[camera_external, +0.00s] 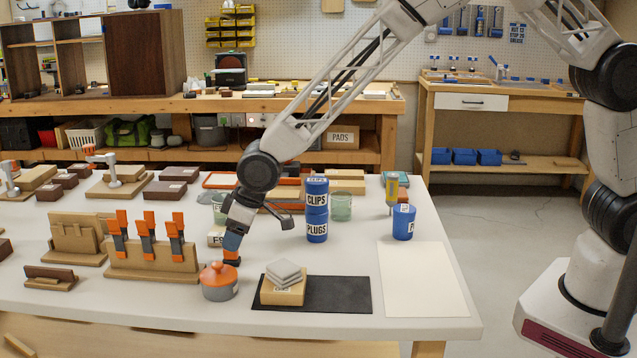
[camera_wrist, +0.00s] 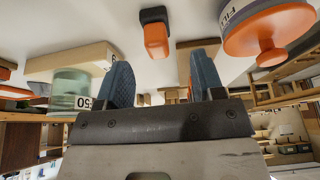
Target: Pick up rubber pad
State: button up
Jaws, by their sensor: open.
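Grey square pads (camera_external: 284,272) lie stacked on a small wooden block (camera_external: 283,293), which stands on a flat black mat (camera_external: 345,295) near the front of the bench. I cannot tell from the picture which of these is the rubber pad. My gripper (camera_external: 232,245) is left of and behind the stack, above the bench, near a grey pot with an orange lid (camera_external: 219,282). Its two blue fingers show apart and empty in the wrist view (camera_wrist: 163,80). The grey pads cannot be made out in the wrist view.
Blue CLIPS and PLUGS tins (camera_external: 317,210) and a green glass (camera_external: 341,206) stand behind the stack. A wooden rack with orange-handled tools (camera_external: 150,262) is at left. A cream sheet (camera_external: 423,280) lies at right. The orange-lidded pot is close in the wrist view (camera_wrist: 268,30).

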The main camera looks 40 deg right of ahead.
aim_at(231, 256)
jog(key=shift+x, duration=2.65)
jog(key=shift+w, duration=0.1)
jog(key=shift+c, duration=0.2)
jog(key=c, duration=1)
